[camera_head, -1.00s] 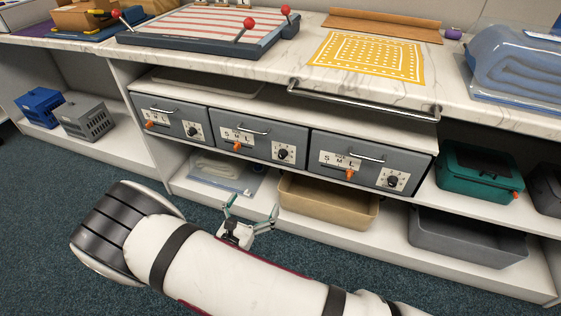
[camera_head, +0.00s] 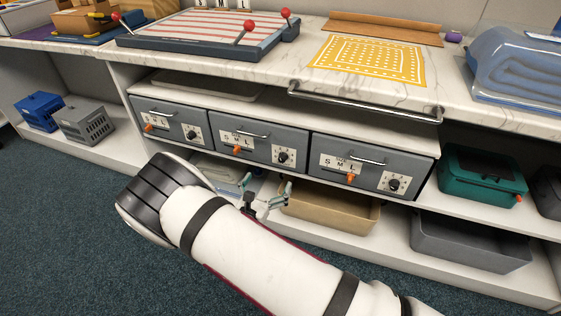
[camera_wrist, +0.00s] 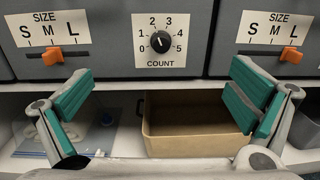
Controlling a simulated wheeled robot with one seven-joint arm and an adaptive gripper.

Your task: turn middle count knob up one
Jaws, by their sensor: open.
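The middle drawer's count knob (camera_head: 283,157) is a round black dial at the right of that drawer's front. In the wrist view the knob (camera_wrist: 160,42) sits at the top centre on a white plate marked 0 to 5. My gripper (camera_head: 267,190) is open and empty, below the middle drawer front. In the wrist view its teal-padded fingers (camera_wrist: 160,105) are spread wide to either side, lower than the knob and not touching it.
Orange size sliders (camera_wrist: 53,57) (camera_wrist: 291,54) flank the knob. The left drawer (camera_head: 170,120) and right drawer (camera_head: 370,162) have similar dials. A tan bin (camera_head: 330,208) and a bagged item (camera_head: 215,172) lie on the shelf below. The counter handle bar (camera_head: 365,104) juts out above.

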